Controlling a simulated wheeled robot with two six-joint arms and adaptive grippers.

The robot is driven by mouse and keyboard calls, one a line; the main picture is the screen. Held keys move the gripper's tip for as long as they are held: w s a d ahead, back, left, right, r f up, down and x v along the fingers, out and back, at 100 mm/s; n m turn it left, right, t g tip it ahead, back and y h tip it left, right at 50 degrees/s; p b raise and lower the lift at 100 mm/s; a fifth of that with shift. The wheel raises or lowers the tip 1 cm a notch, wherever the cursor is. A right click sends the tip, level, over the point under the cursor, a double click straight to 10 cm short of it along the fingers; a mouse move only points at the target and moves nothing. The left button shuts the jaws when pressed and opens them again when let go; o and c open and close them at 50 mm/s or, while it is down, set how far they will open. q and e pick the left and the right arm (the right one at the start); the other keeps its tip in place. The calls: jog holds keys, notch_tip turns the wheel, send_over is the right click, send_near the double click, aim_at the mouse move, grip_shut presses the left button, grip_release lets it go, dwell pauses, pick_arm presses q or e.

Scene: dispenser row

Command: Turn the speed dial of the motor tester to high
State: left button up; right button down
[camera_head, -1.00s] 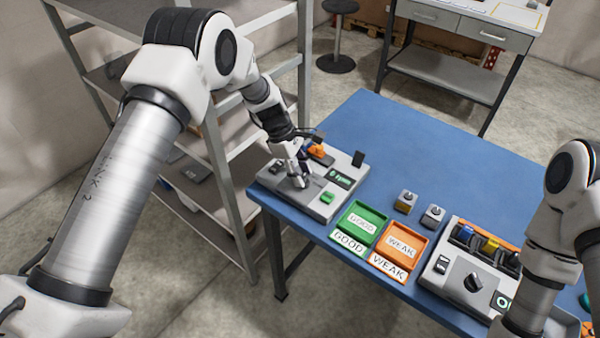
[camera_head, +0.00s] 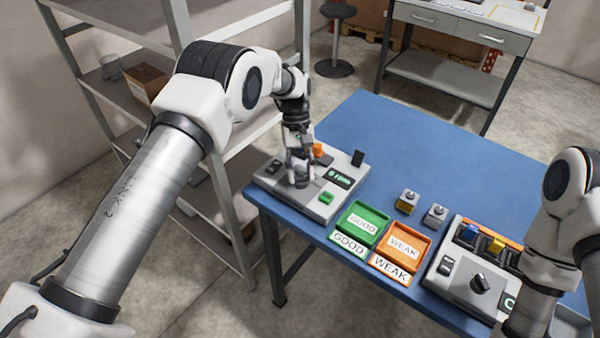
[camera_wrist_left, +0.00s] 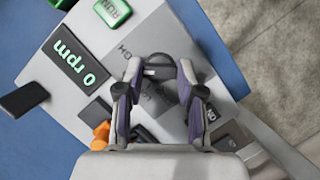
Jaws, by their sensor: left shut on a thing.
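The motor tester (camera_head: 325,203) is a grey box at the left corner of the blue table. Its display (camera_head: 338,177) reads 0 rpm; in the left wrist view the display (camera_wrist_left: 76,62) reads the same. A green RUN button (camera_wrist_left: 113,11) sits beside it. My left gripper (camera_head: 301,182) points down over the tester. In the left wrist view my left gripper (camera_wrist_left: 159,72) has its fingers on both sides of the dark round speed dial (camera_wrist_left: 158,60), shut on it. Labels around the dial are partly hidden, so its setting is unclear. My right gripper is out of view.
An orange part (camera_wrist_left: 102,132) sits on the tester close to the fingers. Green GOOD (camera_head: 378,214) and orange WEAK (camera_head: 427,237) trays lie to the right, with two small blocks (camera_head: 407,201) behind. Another device with a knob (camera_head: 479,284) stands near my right arm. The table's back is clear.

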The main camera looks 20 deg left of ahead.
pick_arm(q)
jog(key=shift+s+d+f+m+g+y+b, duration=0.15)
jog(key=shift+m+y, duration=0.2)
jog(key=shift+m, duration=0.6)
jog(key=shift+w+m+g+y+b, duration=0.15)
jog(key=shift+m+y, duration=0.2)
jog(key=shift+m, duration=0.6)
jog(key=shift+s, duration=0.1)
jog(key=o, duration=1.1)
jog(key=shift+o, duration=0.2)
jog(key=v, duration=1.2)
